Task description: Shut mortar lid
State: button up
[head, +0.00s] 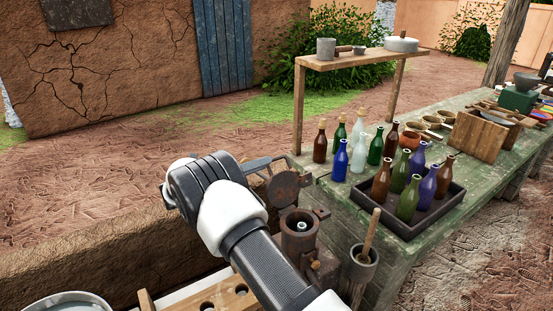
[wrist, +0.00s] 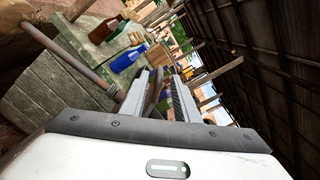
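The mortar (head: 299,240) is a rusty brown metal cylinder with an open top and something pale inside. Its lid (head: 283,188), a round rusty disc, stands raised, roughly upright, behind the mouth. My gripper (head: 270,162) reaches in from the left, just above and left of the lid. In the wrist view the two fingers of my gripper (wrist: 158,98) are apart, with a dark brown piece, probably the lid (wrist: 156,88), between them. I cannot tell whether either finger touches it. My arm hides part of the mortar's surroundings.
A wooden pestle stands in another vessel (head: 360,265) to the right. A green table (head: 330,190) carries several bottles, some in a dark tray (head: 446,212). A wooden shelf (head: 350,60) rises behind them. A wooden rack with holes (head: 222,296) lies at lower left.

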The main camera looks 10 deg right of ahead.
aim_at(276, 159)
jog(key=x, duration=0.6)
jog(key=shift+w+d, duration=0.1)
jog(key=shift+d, duration=0.15)
jog(key=shift+c, duration=0.3)
grip_shut()
